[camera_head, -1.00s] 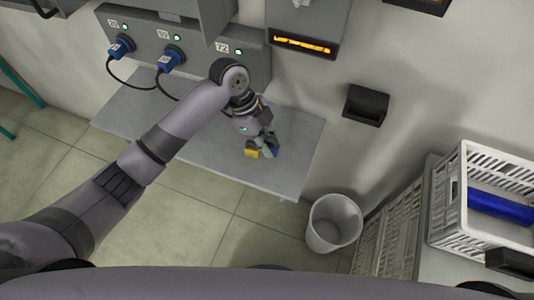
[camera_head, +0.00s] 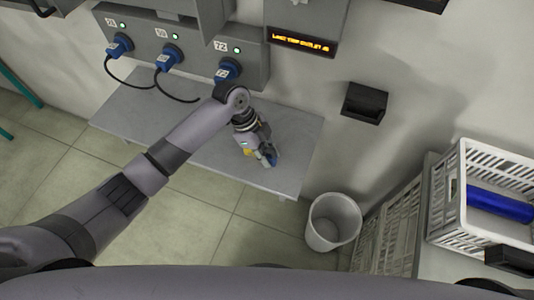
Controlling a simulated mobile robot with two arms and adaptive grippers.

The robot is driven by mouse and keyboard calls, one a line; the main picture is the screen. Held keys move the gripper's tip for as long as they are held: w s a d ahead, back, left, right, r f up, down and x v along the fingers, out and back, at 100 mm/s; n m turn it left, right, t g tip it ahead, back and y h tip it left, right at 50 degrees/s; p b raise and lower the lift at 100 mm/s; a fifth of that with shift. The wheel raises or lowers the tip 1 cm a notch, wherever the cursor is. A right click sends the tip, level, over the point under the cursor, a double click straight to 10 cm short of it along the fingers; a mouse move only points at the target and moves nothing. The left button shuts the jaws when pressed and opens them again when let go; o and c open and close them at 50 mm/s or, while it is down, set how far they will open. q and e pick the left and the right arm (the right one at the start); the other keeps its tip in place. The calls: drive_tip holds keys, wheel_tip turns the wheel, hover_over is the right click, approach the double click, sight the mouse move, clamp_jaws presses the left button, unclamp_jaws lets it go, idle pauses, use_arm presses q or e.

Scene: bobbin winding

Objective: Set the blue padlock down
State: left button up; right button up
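My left gripper (camera_head: 265,153) is low over the right part of the grey shelf (camera_head: 290,134). The blue padlock (camera_head: 272,158) is at its fingertips, and the fingers look shut on it. They hide part of it, and I cannot tell whether it touches the shelf. A small yellow object (camera_head: 247,151) is just left of the fingers, partly hidden by them.
Blue plugs (camera_head: 228,70) with cables sit in the wall panel above the shelf. A white bin (camera_head: 333,221) stands on the floor right of the shelf. White crates are at the right, one holding a blue roll (camera_head: 500,205). The shelf's front right is clear.

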use_arm(q)
drive_tip(key=o, duration=0.3)
drive_tip(key=shift+o, duration=0.2)
drive_tip(key=shift+r, duration=0.25)
drive_tip(key=v, duration=1.1)
drive_tip(key=shift+r+b, duration=0.3)
drive_tip(key=shift+r, duration=0.1)
drive_tip(key=shift+a+f, duration=0.1)
